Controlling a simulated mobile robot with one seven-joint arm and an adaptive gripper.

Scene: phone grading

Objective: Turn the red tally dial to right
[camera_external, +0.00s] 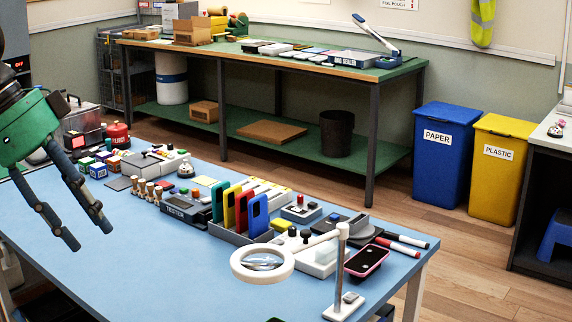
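My gripper (89,238) hangs over the left part of the blue table, with its two dark fingers spread apart and nothing between them. A small light box with a red knob (300,199) stands right of the middle of the table, behind the coloured phone cases; it may be the red tally dial. Its pointer and markings are too small to read. A larger red object (117,134) with white lettering stands at the back left; its kind is unclear. My gripper is well to the left of the red knob and apart from it.
A ring magnifier (262,278) on a stand and a pink-edged phone (366,262) are at the front right. Upright coloured cases (258,215), a tester (178,211) and wooden pegs (150,191) crowd the middle. The blue table's (150,270) front left is clear.

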